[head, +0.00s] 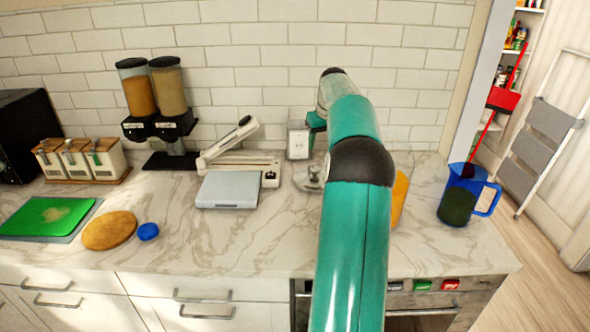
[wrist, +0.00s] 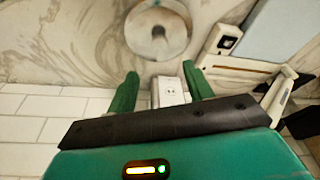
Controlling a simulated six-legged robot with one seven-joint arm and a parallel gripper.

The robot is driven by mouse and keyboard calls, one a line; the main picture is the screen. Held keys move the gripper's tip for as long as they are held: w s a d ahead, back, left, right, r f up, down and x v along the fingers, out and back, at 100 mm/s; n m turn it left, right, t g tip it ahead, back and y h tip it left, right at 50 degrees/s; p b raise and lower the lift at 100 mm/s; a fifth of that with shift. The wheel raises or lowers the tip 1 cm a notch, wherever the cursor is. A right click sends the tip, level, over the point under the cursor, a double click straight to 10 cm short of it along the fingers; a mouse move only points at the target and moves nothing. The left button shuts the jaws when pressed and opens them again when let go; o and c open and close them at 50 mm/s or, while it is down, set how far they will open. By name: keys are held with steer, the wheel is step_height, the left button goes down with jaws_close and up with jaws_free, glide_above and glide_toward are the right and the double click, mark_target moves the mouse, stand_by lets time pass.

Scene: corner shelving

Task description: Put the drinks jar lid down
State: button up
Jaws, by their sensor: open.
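A round, pale, see-through lid with a dark knob at its middle lies on the marble counter; I take it for the drinks jar lid (head: 309,178). It shows whole in the wrist view (wrist: 158,29), where it is apart from my fingers. In the head view, my arm hides its right part. My gripper (wrist: 162,86) is open, its two green fingers apart with nothing held between them. A small white box (head: 298,140) shows between the fingers in the wrist view; I cannot tell whether they touch it. An orange object (head: 399,198) is mostly hidden behind my arm.
A slicer-like white device (head: 235,163) and a grey flat scale (head: 228,190) stand left of the lid. A blue jug (head: 461,194) is at the right. A blue cap (head: 148,231) and round board (head: 110,230) lie front left. The front middle counter is clear.

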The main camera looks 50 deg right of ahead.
steer(key=w+a+r+n, duration=0.15)
steer(key=a+r, duration=0.25)
steer(key=a, duration=0.8)
steer(key=w+a+r+n, duration=0.1)
steer(key=w+a+r, duration=0.25)
steer(key=a, duration=0.85)
steer(key=s+a+r+n+t, duration=0.1)
steer(key=s+a, duration=0.3)
steer(key=a, duration=0.5)
steer(key=s+a+r, duration=0.1)
steer(key=s+a, duration=0.2)
steer(key=a, duration=0.5)
steer(key=s+a+f+n+t, duration=0.1)
steer(key=s+a+f, duration=0.3)
steer(key=s+a, duration=0.3)
steer(key=s+a+f+y, duration=0.1)
steer(key=s+a+f, duration=0.3)
steer(key=s+a, duration=0.4)
steer(key=shift+s+a+f+n+t, duration=0.2)
steer(key=shift+s+n+t, duration=0.2)
steer(key=shift+s, duration=0.5)
steer(key=c, duration=0.3)
steer(key=shift+d, duration=0.1)
